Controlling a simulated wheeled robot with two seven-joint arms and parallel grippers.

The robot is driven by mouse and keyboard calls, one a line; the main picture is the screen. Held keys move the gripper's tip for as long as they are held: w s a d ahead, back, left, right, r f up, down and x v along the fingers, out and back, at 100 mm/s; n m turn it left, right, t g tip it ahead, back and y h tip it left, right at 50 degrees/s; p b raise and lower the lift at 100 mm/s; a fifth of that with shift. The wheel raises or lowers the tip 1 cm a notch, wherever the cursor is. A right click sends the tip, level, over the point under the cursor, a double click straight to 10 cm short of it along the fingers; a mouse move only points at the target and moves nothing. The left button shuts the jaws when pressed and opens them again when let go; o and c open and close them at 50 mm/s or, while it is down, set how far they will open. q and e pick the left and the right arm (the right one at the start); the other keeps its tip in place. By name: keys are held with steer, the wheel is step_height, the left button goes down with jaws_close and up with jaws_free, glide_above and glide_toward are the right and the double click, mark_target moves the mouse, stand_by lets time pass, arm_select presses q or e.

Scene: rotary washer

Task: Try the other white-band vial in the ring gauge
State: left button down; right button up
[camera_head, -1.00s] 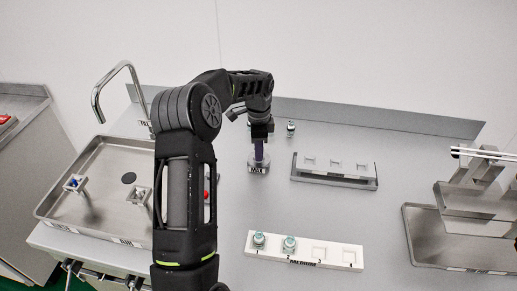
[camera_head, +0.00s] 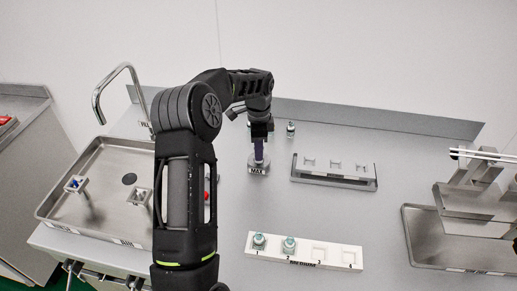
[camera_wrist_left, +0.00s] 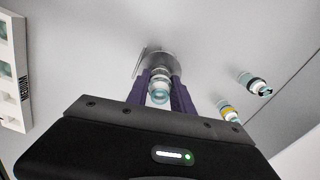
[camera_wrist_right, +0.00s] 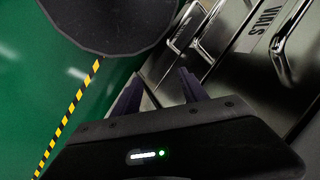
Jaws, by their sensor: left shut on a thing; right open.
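My left gripper (camera_head: 258,152) is shut on a small vial at the ring gauge (camera_head: 257,168), a grey round piece with a MAX label. In the left wrist view, the vial (camera_wrist_left: 159,88) is between the purple fingers, with a teal-clear end and a pale band. The ring gauge (camera_wrist_left: 162,62) is right behind it; I cannot tell how far the vial is in. Two teal-capped vials stand in slots 1 (camera_head: 259,240) and 2 (camera_head: 289,245) of the white MEDIUM tray (camera_head: 335,266). My right gripper (camera_wrist_right: 160,88) is open and empty, away from the table.
Behind the gauge, a black-banded vial (camera_wrist_left: 255,84) and a yellow-banded vial (camera_wrist_left: 228,110) stand on the table. A rack (camera_head: 335,180) is to the right. A sink (camera_head: 110,165) with a faucet is left, and a metal tray (camera_head: 425,255) with a stand is far right.

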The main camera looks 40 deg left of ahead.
arm_select(q)
steer(key=shift+f+b, duration=0.45)
steer(key=shift+f, duration=0.35)
stand_by(0.9)
steer(key=c, duration=1)
jaws_free()
steer(key=shift+c, duration=0.2)
steer(key=shift+r, duration=0.1)
step_height(320, 180, up, 7)
steer(key=shift+f+b, duration=0.15)
steer(key=shift+b, duration=0.65)
steer(key=shift+r, duration=0.5)
